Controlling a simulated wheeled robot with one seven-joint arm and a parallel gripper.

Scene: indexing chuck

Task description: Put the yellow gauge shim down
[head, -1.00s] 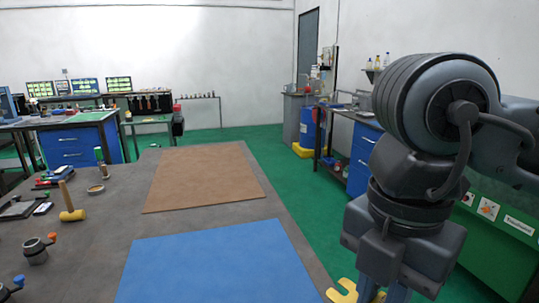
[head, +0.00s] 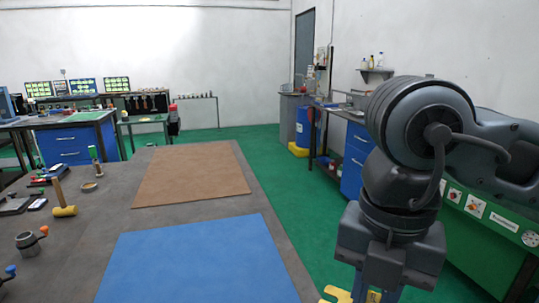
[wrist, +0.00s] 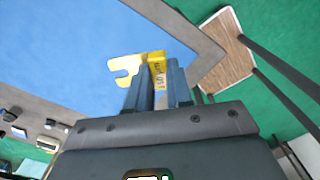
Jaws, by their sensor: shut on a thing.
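The yellow gauge shim (wrist: 127,70) is a flat piece with an open notch at its left end in the wrist view. My gripper (wrist: 160,82) is shut on it, with the shim's marked part between the fingers. The shim appears to the right of the bench's near right edge there. In the wrist view the blue mat (wrist: 80,50) lies beyond it; the height above the surface is hard to tell.
The grey bench (head: 80,235) carries the blue mat (head: 195,265) and a brown mat (head: 190,175), both bare. Green floor lies right of the bench.

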